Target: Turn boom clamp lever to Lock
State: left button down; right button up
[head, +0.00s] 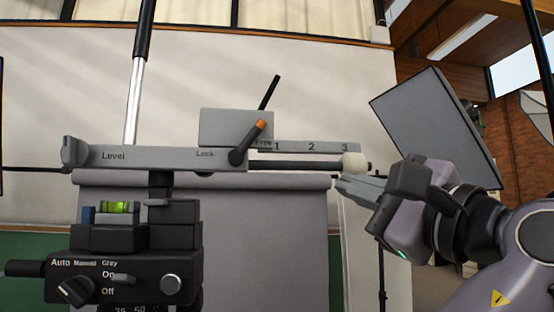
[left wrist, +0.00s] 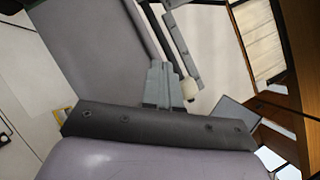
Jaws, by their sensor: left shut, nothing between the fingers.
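The boom clamp lever (head: 247,143) is a short black lever with an orange tip on the grey boom housing (head: 170,157). My left gripper (head: 342,186) is shut and empty, well right of the lever and just below the white knob (head: 355,162) at the rod's end. In the left wrist view its closed fingers (left wrist: 160,72) lie beside the white knob (left wrist: 190,90). The lever cannot be made out there. My right gripper is not in view.
A scale bar (head: 310,147) marked 1, 2, 3 runs right of the lever, above a dark rod. A black control box (head: 120,278) with knobs and a green level vial (head: 117,207) stand at lower left. A dark panel (head: 435,128) is behind my arm.

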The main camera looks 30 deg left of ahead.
pick_arm(q)
notch_tip(320, 180, up, 2)
jog(key=s+n+g+y, duration=0.1)
jog(key=s, duration=0.1)
jog(key=p, duration=0.3)
send_near(273, 140)
jog(key=w+a, duration=0.2)
jog(key=a, duration=0.1)
jog(key=shift+g, duration=0.3)
jog(key=shift+s+a+r+p, duration=0.2)
jog(key=shift+s+a+r, duration=0.1)
jog(key=shift+a+r, duration=0.45)
jog(key=shift+s+a+r+p, duration=0.2)
jog(key=shift+s+a+r, duration=0.25)
jog(key=shift+a, duration=0.45)
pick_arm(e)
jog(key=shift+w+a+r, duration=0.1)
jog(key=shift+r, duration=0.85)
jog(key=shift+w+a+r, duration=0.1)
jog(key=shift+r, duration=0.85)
pick_arm(q)
jog(key=shift+w+a, duration=0.1)
jog(key=shift+a, duration=0.05)
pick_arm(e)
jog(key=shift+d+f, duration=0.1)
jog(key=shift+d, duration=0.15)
